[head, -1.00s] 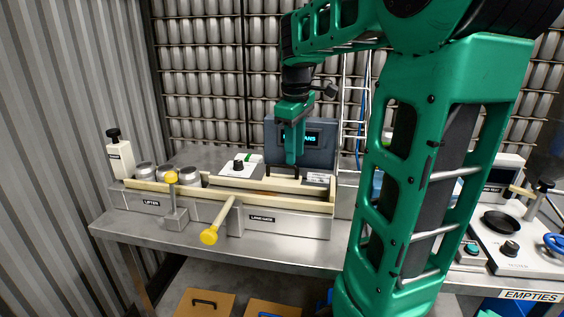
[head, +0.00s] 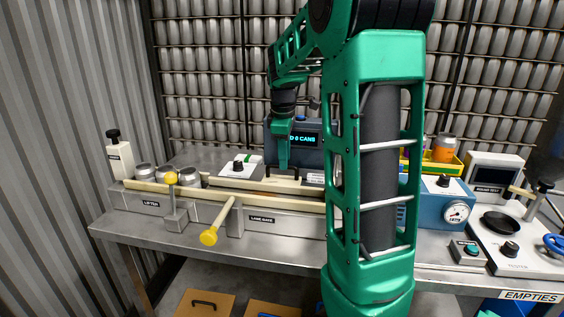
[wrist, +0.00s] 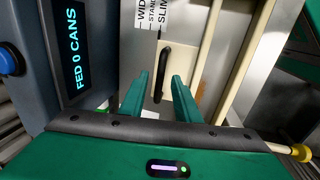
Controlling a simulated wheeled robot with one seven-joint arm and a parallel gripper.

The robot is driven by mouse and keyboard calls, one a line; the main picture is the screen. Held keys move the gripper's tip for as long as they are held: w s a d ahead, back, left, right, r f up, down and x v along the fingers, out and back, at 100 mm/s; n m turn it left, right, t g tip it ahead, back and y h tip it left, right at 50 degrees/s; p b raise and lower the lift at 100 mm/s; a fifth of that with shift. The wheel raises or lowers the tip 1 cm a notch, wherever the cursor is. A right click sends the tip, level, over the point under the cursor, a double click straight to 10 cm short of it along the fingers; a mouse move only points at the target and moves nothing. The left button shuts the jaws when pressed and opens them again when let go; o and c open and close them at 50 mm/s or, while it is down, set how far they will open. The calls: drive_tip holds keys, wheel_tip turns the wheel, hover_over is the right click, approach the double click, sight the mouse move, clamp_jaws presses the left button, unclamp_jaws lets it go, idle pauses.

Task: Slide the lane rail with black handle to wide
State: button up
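The lane rail's black handle (wrist: 161,72) is a slim bar on a cream plate, joined to long cream rails (wrist: 215,60). It stands between the two green fingers of my gripper (wrist: 160,88) in the wrist view. The fingers are open, with a gap on both sides of the handle. A white scale label (wrist: 152,14) reads WIDE, STAND and SLIM from left to right, partly cut off at the top. In the head view my gripper (head: 282,157) is over the lane unit at the handle (head: 284,174), which is partly hidden.
A grey display (wrist: 72,55) reading FED 0 CANS stands close at the left in the wrist view. A yellow-knobbed lever (head: 210,235) juts from the front, and a yellow-topped post (head: 172,178) stands left of it. Several cans (head: 188,176) sit at the far left.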

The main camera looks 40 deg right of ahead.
drive_tip(key=shift+w+d+f, duration=0.1)
drive_tip(key=shift+f, duration=0.65)
drive_tip(key=shift+c, duration=0.5)
